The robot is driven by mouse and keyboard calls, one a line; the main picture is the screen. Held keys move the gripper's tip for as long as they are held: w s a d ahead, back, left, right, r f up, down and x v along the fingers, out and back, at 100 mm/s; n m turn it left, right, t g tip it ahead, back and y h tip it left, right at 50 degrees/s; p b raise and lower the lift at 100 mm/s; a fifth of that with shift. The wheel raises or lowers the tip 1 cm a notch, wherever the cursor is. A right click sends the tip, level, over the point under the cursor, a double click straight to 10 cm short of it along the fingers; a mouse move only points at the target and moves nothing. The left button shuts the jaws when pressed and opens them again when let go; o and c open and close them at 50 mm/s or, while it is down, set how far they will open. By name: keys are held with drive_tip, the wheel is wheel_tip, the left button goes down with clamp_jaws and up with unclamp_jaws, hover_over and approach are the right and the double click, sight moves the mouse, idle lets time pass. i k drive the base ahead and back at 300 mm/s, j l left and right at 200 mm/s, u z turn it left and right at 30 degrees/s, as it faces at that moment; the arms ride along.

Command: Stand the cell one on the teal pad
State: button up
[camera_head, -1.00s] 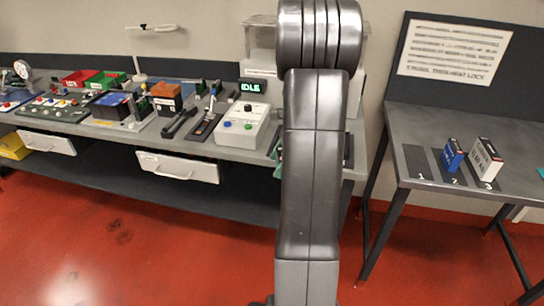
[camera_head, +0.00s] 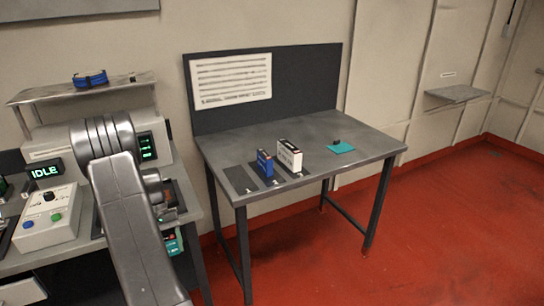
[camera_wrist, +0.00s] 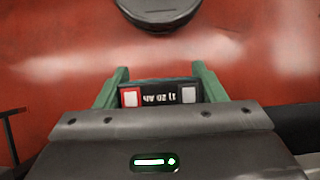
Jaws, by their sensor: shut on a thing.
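My gripper (camera_wrist: 160,78) is shut on a dark cell (camera_wrist: 160,98), with its green fingers on either side. The cell's top shows a red terminal, a grey terminal and an upside-down label that seems to read "1) 20 Ah". The teal pad (camera_head: 341,149) lies on the right part of the grey table in the head view, away from my arm.
The grey table (camera_head: 315,133) bears a bare dark slot (camera_head: 239,178), then a blue cell (camera_head: 265,163) and a white cell (camera_head: 290,155) standing to its right. A bench with a control box (camera_head: 47,217) is at the left. Red floor is clear in front and right.

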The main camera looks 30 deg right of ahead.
sight(342, 148)
drive_tip(key=i+l+z, duration=0.1)
drive_tip(key=l+z, duration=0.4)
drive_tip(key=i+l+z, duration=0.15)
drive_tip(key=l+z, duration=0.3)
drive_tip(key=i+l+z, duration=0.1)
drive_tip(key=i+l, duration=0.15)
drive_tip(key=l, duration=0.25)
drive_tip(key=i+l, duration=0.3)
drive_tip(key=l, duration=0.15)
drive_tip(key=i+l+z, duration=0.15)
drive_tip(key=i+l, duration=0.15)
drive_tip(key=l, duration=0.15)
